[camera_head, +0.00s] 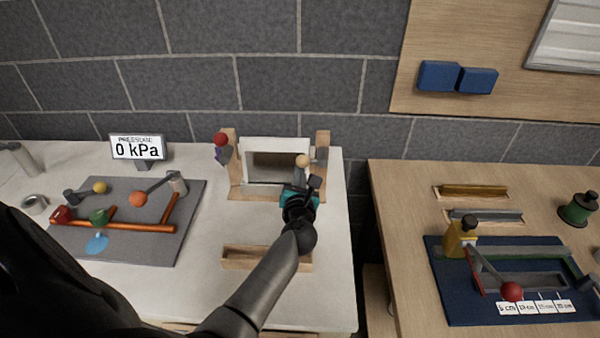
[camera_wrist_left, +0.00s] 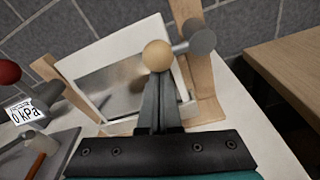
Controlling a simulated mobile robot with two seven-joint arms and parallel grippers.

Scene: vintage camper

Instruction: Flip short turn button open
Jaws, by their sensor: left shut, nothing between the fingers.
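A wooden frame (camera_head: 236,180) on the white table holds a white-rimmed panel (camera_head: 275,147). On its right post is a turn button with a tan ball (camera_head: 302,160); in the left wrist view the tan ball (camera_wrist_left: 157,55) joins a grey cylinder (camera_wrist_left: 197,39) by a short arm. A second turn button with a red ball (camera_head: 220,139) is on the left post. My left gripper (camera_head: 312,182) is in front of the right post. Its fingers (camera_wrist_left: 157,98) are shut and empty, tips just below the tan ball in that view; contact cannot be told. My right gripper is not in view.
A wooden tray (camera_head: 262,258) lies in front of the frame. A grey board (camera_head: 140,245) with pipes and ball levers, and a pressure display (camera_head: 138,147), stand to the left. A gap separates the white table from the wooden table (camera_head: 395,215) at right.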

